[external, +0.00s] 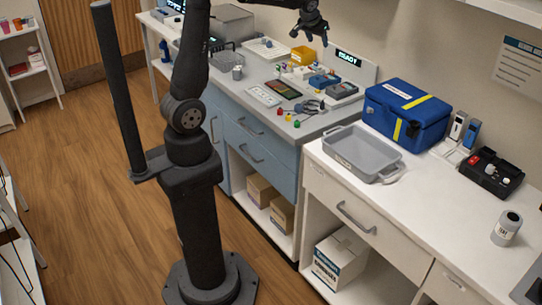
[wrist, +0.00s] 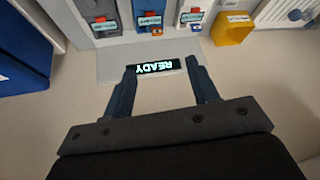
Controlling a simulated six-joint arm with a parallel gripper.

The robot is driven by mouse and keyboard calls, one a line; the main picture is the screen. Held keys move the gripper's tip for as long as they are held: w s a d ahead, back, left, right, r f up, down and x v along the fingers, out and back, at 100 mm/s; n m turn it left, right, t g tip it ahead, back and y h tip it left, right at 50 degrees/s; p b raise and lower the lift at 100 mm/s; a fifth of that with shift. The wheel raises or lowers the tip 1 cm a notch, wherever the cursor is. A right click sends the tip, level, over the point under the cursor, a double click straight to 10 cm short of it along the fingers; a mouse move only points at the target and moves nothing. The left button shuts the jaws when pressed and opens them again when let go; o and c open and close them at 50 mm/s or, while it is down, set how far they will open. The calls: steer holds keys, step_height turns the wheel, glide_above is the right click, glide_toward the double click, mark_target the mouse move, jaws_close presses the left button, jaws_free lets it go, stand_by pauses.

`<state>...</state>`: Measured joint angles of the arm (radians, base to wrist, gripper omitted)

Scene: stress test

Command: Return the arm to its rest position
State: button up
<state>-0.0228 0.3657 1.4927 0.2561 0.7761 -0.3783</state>
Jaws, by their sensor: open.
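My gripper (external: 311,32) hangs at the top of the external view, above the back of the grey-topped bench. Its two fingers are apart in the wrist view (wrist: 161,82), with nothing between them. A grey panel with a lit READY sign (external: 348,59) stands at the back of the bench. In the wrist view the sign (wrist: 158,66) appears upside down just beyond the fingertips. My gripper does not seem to touch anything. The arm reaches right from my dark column; part of it is cut off by the top edge.
The bench (external: 305,125) holds small devices, a yellow bin (external: 303,55) and several coloured pieces. On the white counter at right are a grey tray (external: 362,152), a blue case (external: 407,115), a black box (external: 491,173) and a jar (external: 507,228). A wall shelf is at upper right.

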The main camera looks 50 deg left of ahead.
steer(key=shift+w+d+r+m, duration=0.15)
steer(key=shift+w+d, duration=0.25)
steer(key=shift+d, duration=0.45)
steer(key=shift+w+d+f+m, duration=0.1)
steer(key=shift+w+d+m, duration=0.25)
steer(key=shift+d, duration=0.5)
